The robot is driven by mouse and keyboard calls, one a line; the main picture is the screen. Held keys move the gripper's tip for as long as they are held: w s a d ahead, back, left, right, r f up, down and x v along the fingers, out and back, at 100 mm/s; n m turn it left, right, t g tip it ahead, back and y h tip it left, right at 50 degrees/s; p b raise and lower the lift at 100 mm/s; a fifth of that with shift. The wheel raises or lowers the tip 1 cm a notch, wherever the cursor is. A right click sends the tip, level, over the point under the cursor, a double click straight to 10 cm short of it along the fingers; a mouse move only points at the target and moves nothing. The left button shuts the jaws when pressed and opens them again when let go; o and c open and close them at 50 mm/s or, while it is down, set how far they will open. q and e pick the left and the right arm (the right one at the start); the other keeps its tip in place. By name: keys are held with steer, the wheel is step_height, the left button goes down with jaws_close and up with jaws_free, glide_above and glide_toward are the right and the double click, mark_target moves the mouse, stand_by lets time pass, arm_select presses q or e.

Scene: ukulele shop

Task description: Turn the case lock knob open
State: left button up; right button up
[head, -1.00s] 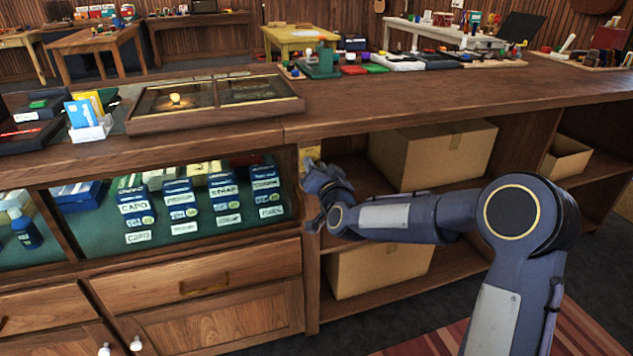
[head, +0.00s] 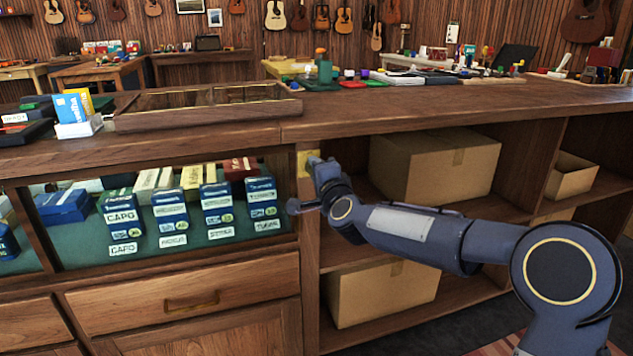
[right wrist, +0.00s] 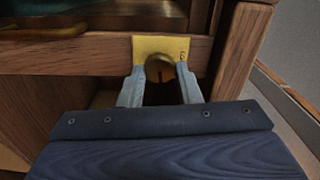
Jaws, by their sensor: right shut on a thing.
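The case lock is a brass plate (head: 307,161) on the wooden post between the glass display case and the open shelves. In the right wrist view, its round brass knob (right wrist: 159,69) has a dark slot that looks upright. My right gripper (right wrist: 159,80) is shut on the knob, one finger on each side. In the head view, my right gripper (head: 314,168) is at the plate and hides the knob. My left gripper is not in view.
The glass case (head: 160,215) holds boxed capos and strings. Cardboard boxes (head: 432,168) stand on the shelves right of the post. A wooden counter (head: 400,105) runs above my arm, with a card holder (head: 78,127) at left.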

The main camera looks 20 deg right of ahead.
steer(key=shift+m+b, duration=0.45)
steer(key=shift+m, duration=0.25)
steer(key=o, duration=0.9)
steer(key=shift+o, duration=0.2)
steer(key=s, duration=0.7)
steer(key=shift+s+d, duration=0.15)
steer(key=shift+s, duration=0.25)
